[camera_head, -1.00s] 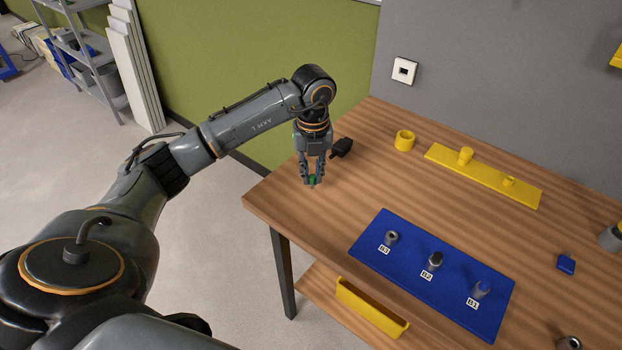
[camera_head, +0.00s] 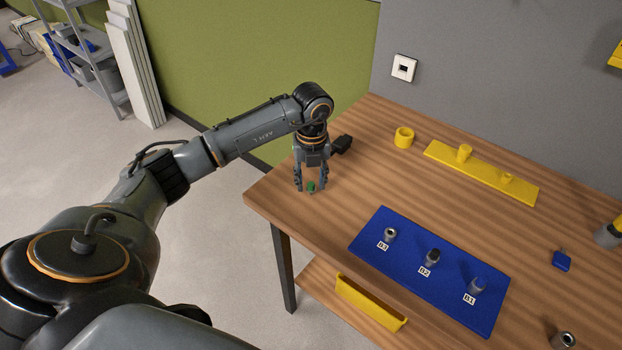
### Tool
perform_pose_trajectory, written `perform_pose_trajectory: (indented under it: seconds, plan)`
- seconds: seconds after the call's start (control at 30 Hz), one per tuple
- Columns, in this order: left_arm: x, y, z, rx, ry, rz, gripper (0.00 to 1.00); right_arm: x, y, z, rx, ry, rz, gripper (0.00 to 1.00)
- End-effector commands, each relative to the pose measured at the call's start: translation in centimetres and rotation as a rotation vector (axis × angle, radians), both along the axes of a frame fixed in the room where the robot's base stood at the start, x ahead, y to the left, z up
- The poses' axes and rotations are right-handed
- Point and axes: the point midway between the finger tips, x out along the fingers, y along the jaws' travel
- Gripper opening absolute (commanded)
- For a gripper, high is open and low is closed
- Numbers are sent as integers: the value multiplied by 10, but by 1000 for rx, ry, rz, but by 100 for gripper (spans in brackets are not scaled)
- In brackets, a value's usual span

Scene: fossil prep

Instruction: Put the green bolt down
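The green bolt (camera_head: 310,187) is small and stands on the wooden table near its left corner. My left gripper (camera_head: 311,186) is just above and around it, pointing down. Its fingers are spread, with a visible gap between each finger and the bolt. The lower part of the bolt is too small to make out clearly. My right gripper is not in view.
A blue board (camera_head: 432,268) with holders marked B1, B2 and B3 lies to the right. A yellow ring (camera_head: 404,138) and a yellow strip with pegs (camera_head: 480,174) lie at the back. A black object (camera_head: 342,145) is close behind the gripper. Bare wood surrounds the bolt.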

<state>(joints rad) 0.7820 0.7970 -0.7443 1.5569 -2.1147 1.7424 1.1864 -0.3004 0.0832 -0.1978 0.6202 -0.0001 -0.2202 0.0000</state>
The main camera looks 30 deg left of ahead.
Motion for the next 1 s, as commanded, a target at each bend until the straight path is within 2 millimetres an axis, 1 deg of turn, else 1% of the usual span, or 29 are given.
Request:
perform_pose_trajectory:
  seconds: [0.13, 0.17, 0.27, 0.37, 0.5, 0.6, 0.67, 0.7, 0.83, 1.0]
  plan:
    - [0, 0, 5, 0, 0, 0, 39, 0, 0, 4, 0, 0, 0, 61]
    - [1, 0, 6, 1, -2, 0, 39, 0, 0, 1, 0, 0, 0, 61]
    - [1, 0, 18, 0, -5, 1, 39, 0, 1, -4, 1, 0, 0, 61]
    - [2, 0, 38, 1, -9, 0, 39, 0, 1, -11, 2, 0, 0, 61]
    - [2, -1, 70, 0, -8, 1, 39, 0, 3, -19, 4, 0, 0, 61]
    - [1, -1, 90, -1, -6, 0, 39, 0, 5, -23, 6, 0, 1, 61]
    - [1, -1, 100, 0, -6, 0, 39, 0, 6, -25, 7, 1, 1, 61]
    - [1, -1, 107, 0, -5, 0, 39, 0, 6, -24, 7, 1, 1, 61]
    - [0, -2, 119, 0, -1, 0, 39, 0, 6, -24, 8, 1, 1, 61]
    - [0, -2, 124, -1, -1, 1, 39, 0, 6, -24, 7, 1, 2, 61]
